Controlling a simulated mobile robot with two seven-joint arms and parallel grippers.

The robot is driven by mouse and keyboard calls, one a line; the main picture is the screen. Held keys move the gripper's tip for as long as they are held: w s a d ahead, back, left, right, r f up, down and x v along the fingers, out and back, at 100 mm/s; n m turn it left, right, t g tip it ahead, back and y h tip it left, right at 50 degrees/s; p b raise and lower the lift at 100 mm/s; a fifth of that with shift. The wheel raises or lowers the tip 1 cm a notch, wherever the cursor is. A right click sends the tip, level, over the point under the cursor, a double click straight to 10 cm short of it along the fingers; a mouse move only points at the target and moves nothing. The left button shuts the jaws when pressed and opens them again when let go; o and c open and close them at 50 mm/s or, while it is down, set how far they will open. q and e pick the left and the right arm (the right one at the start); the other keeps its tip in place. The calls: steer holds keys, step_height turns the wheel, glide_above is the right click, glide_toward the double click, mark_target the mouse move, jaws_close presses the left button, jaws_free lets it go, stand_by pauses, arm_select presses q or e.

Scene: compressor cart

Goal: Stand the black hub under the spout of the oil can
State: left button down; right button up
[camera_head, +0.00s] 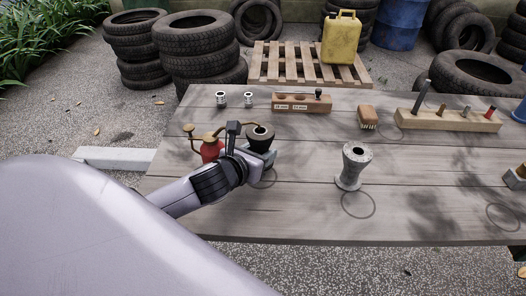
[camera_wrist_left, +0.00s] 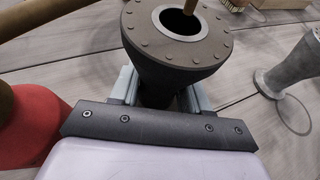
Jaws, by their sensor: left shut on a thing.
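The black hub (camera_head: 261,133) stands upright at the left of the table, with a wide bolted rim and a dark bore. My left gripper (camera_head: 258,153) is shut around its narrower body; the wrist view shows a finger on each side of the hub (camera_wrist_left: 178,45). The red oil can (camera_head: 211,150) is just left of the hub, partly hidden by my gripper. The hub's foot is hidden. My right gripper does not show.
A grey hub (camera_head: 355,165) stands to the right, near a drawn ring (camera_head: 358,205). Behind are two small metal parts, a labelled wooden block (camera_head: 302,104), a brush (camera_head: 368,117) and a wooden tool rack (camera_head: 447,121). The front middle of the table is clear.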

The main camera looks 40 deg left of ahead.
arm_select(q)
steer(key=shift+s+d+f, duration=0.1)
steer(key=shift+f, duration=0.55)
steer(key=shift+s+r+b, duration=0.1)
steer(key=shift+s+b, duration=0.1)
steer(key=shift+b, duration=0.2)
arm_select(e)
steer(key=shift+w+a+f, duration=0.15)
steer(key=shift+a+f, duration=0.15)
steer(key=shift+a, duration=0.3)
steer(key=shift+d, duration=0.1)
arm_select(q)
steer(key=c, duration=0.5)
jaws_free()
steer(key=shift+f, duration=0.2)
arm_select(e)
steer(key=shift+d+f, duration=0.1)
